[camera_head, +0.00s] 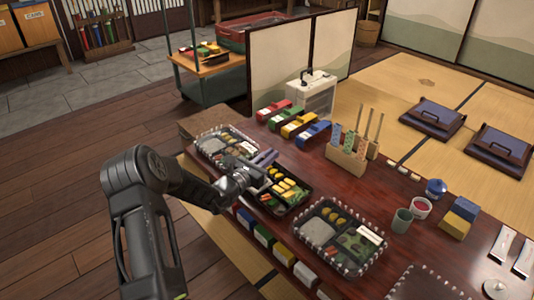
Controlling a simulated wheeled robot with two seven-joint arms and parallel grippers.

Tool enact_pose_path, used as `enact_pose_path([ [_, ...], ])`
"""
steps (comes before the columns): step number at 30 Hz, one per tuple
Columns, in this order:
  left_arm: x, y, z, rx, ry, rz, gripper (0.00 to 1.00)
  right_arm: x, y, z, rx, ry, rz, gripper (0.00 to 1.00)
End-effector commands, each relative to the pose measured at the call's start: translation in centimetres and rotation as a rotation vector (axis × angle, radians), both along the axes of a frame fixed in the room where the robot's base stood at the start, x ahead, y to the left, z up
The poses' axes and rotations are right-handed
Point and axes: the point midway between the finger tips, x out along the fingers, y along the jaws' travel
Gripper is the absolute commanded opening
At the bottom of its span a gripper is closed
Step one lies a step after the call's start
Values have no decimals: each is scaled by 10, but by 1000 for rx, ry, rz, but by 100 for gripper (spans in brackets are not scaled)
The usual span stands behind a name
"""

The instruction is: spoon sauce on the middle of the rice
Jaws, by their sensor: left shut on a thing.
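My left gripper (262,172) reaches in from the left, over the left part of the middle lunch box (288,208). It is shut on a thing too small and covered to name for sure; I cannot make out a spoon. The middle box is dark and shows yellow food on its right side; my gripper covers its left part. Pale grey-white patches that look like rice show in the right lunch box (316,232) and the left lunch box (212,146). A small bowl with red contents (421,207), perhaps sauce, stands at the right. My right gripper is not in view.
A wooden holder (346,160) with upright utensils stands behind the boxes. A green cup (402,221), a blue pot (436,187) and stacked yellow and blue blocks (459,218) stand to the right. Coloured cases (299,124) line the far left edge of the red-brown table (300,165).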

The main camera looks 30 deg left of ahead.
Motion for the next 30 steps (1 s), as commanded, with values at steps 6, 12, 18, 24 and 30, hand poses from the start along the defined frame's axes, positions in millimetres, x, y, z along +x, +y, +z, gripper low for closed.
enact_pose_path([
  [6, -1, -2, 0, -1, 0, 0, 0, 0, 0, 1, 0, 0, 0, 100],
  [12, -1, -2, 1, 0, 0, 0, 0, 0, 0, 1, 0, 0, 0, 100],
  [18, 0, -1, 15, 1, -1, 1, 0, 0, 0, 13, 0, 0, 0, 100],
  [24, 0, -1, 33, 1, -2, 1, 0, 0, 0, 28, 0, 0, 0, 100],
  [30, 0, -2, 50, 0, -2, 1, 0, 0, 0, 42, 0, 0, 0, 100],
])
